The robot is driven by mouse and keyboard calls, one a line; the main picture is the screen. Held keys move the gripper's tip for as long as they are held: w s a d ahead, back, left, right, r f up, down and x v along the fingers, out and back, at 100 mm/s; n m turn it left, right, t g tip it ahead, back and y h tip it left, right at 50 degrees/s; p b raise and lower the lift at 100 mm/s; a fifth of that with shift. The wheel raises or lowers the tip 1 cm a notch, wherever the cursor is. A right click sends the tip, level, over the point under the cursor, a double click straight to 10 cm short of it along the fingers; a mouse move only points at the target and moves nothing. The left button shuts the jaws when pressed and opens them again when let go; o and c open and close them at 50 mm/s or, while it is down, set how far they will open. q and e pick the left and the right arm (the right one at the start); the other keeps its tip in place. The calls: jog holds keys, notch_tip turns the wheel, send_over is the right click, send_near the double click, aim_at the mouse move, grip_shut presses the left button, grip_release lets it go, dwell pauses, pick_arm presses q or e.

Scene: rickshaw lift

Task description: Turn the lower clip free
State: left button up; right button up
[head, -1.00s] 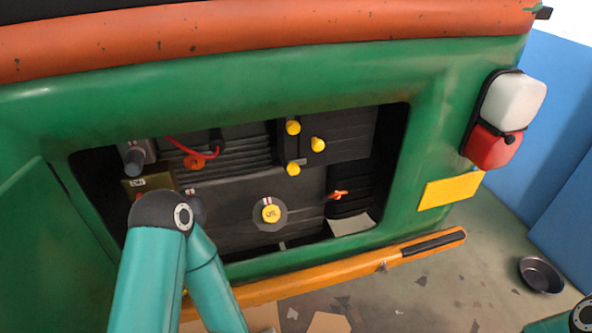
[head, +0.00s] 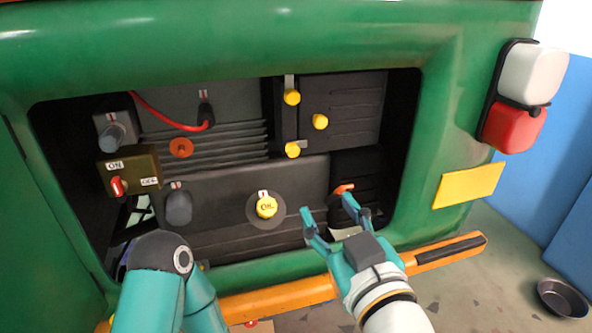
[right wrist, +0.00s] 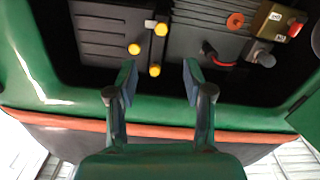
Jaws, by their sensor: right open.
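The lower clip (head: 293,149) has a yellow knob and a pale tab pointing right, at the lower left edge of the dark ribbed box (head: 350,100). The upper clip (head: 291,97) has a similar yellow knob, with its pale tab pointing up. My right gripper (head: 335,212) is open and empty, below and right of the lower clip and apart from it. The right wrist view is upside down; there the lower clip (right wrist: 161,29) lies beyond and between my open fingers. Only my left arm's links show at the lower left; its gripper is out of view.
A third yellow knob (head: 320,121) sits on the box, right of the clips. A yellow oil cap (head: 267,207), red cable (head: 170,115) and ON switch box (head: 129,172) share the bay. The green bay frame (head: 407,185) surrounds them.

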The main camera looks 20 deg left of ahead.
aim_at(294, 152)
jog(key=p+x, duration=0.1)
jog(key=x, duration=0.4)
jog(key=p+x, duration=0.1)
jog(key=x, duration=0.5)
jog(key=p+x, duration=0.1)
jog(key=x, duration=0.4)
jog(key=shift+w+a+r, duration=0.15)
jog(key=shift+a+r, duration=0.15)
jog(key=shift+r, duration=0.1)
grip_shut()
